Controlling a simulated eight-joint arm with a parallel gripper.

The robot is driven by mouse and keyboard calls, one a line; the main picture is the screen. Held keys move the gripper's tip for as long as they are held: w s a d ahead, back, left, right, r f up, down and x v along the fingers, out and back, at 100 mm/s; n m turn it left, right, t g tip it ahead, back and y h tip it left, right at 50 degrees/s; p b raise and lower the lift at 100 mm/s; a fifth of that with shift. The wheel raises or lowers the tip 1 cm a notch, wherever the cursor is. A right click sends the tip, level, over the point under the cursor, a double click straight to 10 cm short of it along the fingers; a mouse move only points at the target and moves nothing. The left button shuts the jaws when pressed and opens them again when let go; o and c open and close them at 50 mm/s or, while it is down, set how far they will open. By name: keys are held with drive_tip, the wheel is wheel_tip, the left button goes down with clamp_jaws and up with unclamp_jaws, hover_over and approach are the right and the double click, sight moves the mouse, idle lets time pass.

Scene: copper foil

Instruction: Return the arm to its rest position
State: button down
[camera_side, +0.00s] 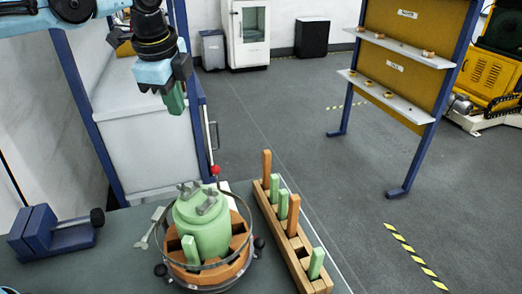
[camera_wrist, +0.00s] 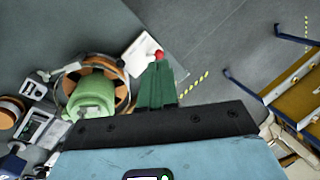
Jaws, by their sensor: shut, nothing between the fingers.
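My gripper (camera_side: 174,101) hangs high above the back of the workbench (camera_side: 120,230), at the upper left of the side view. Its green fingers point down and are together, with nothing between them. In the wrist view my gripper (camera_wrist: 157,80) shows the same green fingers closed side by side. My blue arm reaches in from the top left. The gripper is clear of everything on the bench.
A green pot (camera_side: 203,225) sits in an orange ring fixture (camera_side: 243,262) on the bench. A wooden rack (camera_side: 297,260) with upright green and orange blocks stands to its right. A red-knobbed lever (camera_side: 215,170) rises behind the pot. A blue vise (camera_side: 48,232) sits left.

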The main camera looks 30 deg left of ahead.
drive_tip(key=s+a+f+n+t+h, duration=0.1)
drive_tip(key=s+a+f+n+t, duration=0.3)
drive_tip(key=s+f+n, duration=0.6)
drive_tip(key=s+a+n, duration=0.2)
drive_tip(key=n, duration=0.3)
drive_tip(key=shift+a, duration=0.3)
